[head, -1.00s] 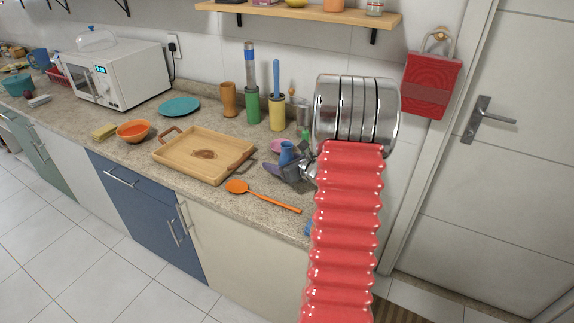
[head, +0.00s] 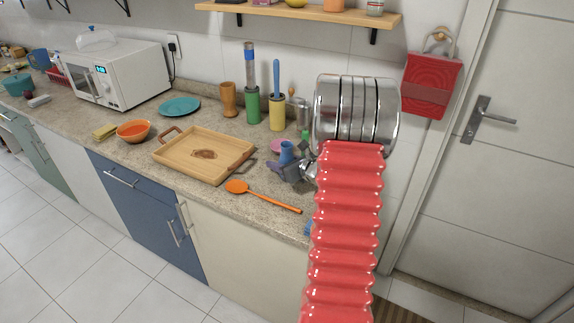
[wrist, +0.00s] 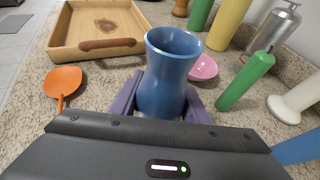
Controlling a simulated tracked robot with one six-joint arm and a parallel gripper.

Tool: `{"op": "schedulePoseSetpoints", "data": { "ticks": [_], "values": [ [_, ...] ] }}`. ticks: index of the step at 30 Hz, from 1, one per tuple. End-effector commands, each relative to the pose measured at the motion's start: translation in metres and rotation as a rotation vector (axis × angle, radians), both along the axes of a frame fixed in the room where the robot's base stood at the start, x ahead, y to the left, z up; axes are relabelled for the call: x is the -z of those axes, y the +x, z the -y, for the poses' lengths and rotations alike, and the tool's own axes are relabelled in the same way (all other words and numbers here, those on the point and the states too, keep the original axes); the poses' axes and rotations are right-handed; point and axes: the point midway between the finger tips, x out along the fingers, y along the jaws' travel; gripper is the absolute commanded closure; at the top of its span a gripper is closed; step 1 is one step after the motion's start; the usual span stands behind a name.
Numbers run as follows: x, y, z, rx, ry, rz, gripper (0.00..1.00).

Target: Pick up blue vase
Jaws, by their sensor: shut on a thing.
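The blue vase (wrist: 165,75) stands upright between the two purple fingers of my gripper (wrist: 158,100) in the wrist view. The fingers are shut on its lower body, one on each side. In the head view the blue vase (head: 287,152) shows near the right end of the counter, with my gripper (head: 287,168) around it. The red arm and its metal joint hide part of the area to the right. I cannot tell whether the vase's base touches the counter.
A wooden tray (head: 180,158) and an orange spoon (head: 262,195) lie to the left. A pink dish (wrist: 204,68) is just behind the vase.

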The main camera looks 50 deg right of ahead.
Motion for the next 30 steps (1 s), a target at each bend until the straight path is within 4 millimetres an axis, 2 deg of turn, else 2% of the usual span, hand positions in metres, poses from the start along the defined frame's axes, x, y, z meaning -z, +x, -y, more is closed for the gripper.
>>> {"op": "schedulePoseSetpoints", "data": {
  "ticks": [9,14,19,30],
  "values": [
    [-0.001,0.000,0.000,0.000,-0.001,0.001,0.85],
    [-0.009,0.000,0.000,0.000,-0.001,0.002,0.85],
    [-0.030,0.000,0.000,0.001,-0.004,0.002,0.85],
    [-0.089,0.000,0.000,-0.001,-0.003,0.003,0.85]
  ]
}}
